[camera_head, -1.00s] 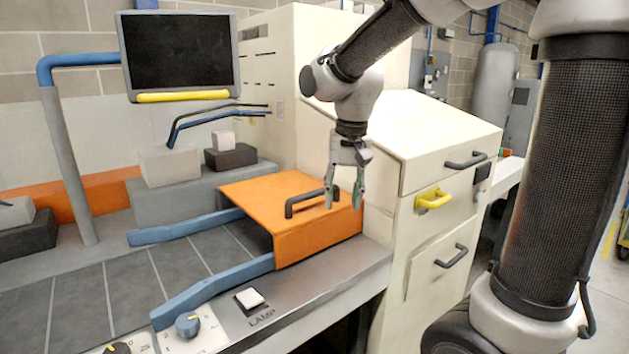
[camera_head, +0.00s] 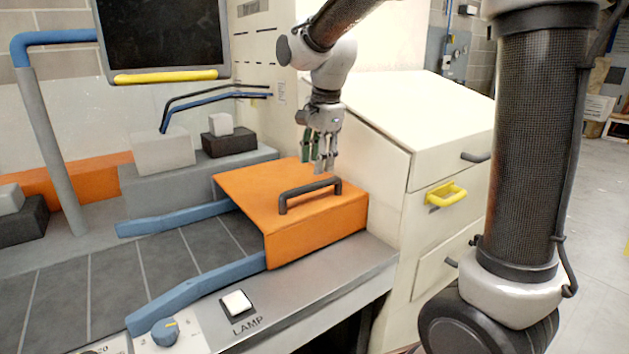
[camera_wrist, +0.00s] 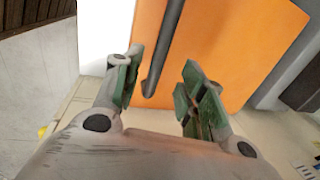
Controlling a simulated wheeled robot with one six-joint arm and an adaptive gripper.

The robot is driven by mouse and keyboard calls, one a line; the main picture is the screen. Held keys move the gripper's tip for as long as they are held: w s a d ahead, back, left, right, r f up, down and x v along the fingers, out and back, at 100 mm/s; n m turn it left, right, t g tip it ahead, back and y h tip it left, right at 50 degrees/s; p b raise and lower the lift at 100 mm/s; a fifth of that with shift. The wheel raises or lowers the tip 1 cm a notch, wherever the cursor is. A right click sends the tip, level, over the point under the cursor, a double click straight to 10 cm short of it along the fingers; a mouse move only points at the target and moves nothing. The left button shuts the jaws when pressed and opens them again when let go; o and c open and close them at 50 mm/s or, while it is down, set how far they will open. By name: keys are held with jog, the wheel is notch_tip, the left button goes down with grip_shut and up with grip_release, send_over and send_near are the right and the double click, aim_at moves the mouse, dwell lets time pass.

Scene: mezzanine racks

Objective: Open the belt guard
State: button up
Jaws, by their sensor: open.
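The belt guard (camera_head: 312,231) is an orange cover lying closed over the dark belt (camera_head: 130,266), with a dark bar handle (camera_head: 310,192) on its top. My gripper (camera_head: 318,168) hangs fingers down just above and behind the handle, open and empty. In the wrist view, my gripper (camera_wrist: 155,95) has its green-padded fingers apart. The dark handle (camera_wrist: 163,55) shows beyond and between them, nearer the left finger, against the orange guard (camera_wrist: 225,40). I see no contact with the handle.
Blue side rails (camera_head: 200,288) flank the belt. A lamp switch (camera_head: 237,303) and a blue knob (camera_head: 165,332) sit on the front panel. A cream cabinet with a yellow handle (camera_head: 446,195) stands right of the guard. A screen (camera_head: 160,38) hangs at upper left.

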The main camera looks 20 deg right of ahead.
aim_at(315, 184)
jog(key=f, duration=0.4)
jog(key=w+f, duration=0.1)
jog(key=f, duration=0.1)
jog(key=shift+w+a+f, duration=0.1)
jog(key=shift+a+f, duration=0.1)
jog(key=shift+f, duration=0.05)
jog(key=shift+c, duration=0.5)
grip_shut()
